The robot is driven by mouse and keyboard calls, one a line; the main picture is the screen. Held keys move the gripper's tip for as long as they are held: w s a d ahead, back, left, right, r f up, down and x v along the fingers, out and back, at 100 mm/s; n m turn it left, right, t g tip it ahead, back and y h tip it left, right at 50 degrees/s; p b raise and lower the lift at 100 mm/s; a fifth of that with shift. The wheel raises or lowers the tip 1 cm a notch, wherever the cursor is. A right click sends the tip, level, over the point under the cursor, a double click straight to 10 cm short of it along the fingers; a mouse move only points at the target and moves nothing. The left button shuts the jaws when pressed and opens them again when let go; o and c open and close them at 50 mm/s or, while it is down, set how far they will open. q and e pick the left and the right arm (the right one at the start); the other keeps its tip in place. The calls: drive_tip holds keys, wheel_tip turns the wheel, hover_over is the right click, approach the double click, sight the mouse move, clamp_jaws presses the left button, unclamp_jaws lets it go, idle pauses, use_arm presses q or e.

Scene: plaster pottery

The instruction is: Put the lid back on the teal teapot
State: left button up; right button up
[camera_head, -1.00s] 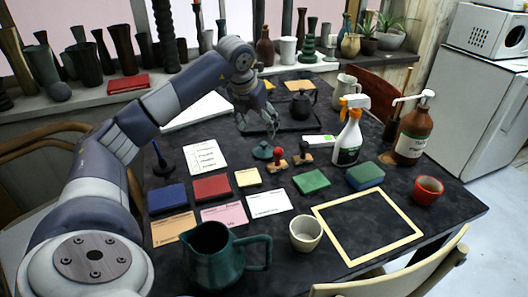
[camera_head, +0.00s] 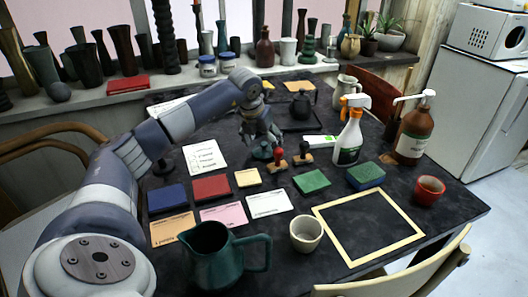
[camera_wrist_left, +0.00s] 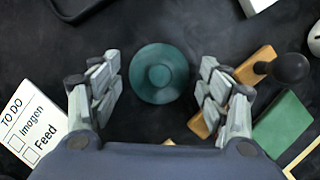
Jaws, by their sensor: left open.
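A round teal lid with a central knob (camera_wrist_left: 158,76) lies flat on the dark table; in the head view the lid (camera_head: 261,155) is partly hidden by my gripper. My left gripper (camera_head: 262,148) is open, above the lid and pointing down. In the left wrist view its fingers (camera_wrist_left: 158,92) stand to either side of the lid, with a gap on both sides. A teal open-topped vessel with a side handle (camera_head: 213,262) stands at the table's front. A small dark teapot (camera_head: 301,106) stands on a dark tray (camera_head: 290,127) farther back. My right gripper is not in view.
Wooden stamps (camera_head: 278,161) lie close to the right of the lid. A to-do note (camera_head: 204,157) lies left. A cream cup (camera_head: 306,234) is in front.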

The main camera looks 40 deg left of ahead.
use_arm(q)
drive_tip(key=shift+w+f, duration=0.25)
drive_tip(key=shift+f, duration=0.4)
drive_tip(key=shift+w+a+f, duration=0.1)
drive_tip(key=shift+f, duration=0.15)
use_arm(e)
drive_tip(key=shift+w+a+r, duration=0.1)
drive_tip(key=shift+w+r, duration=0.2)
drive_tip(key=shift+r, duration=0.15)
use_arm(q)
drive_tip(key=c, duration=0.7)
drive_tip(key=shift+c, duration=0.3)
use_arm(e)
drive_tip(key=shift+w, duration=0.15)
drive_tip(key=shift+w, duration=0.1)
use_arm(q)
drive_tip(key=shift+r, duration=0.15)
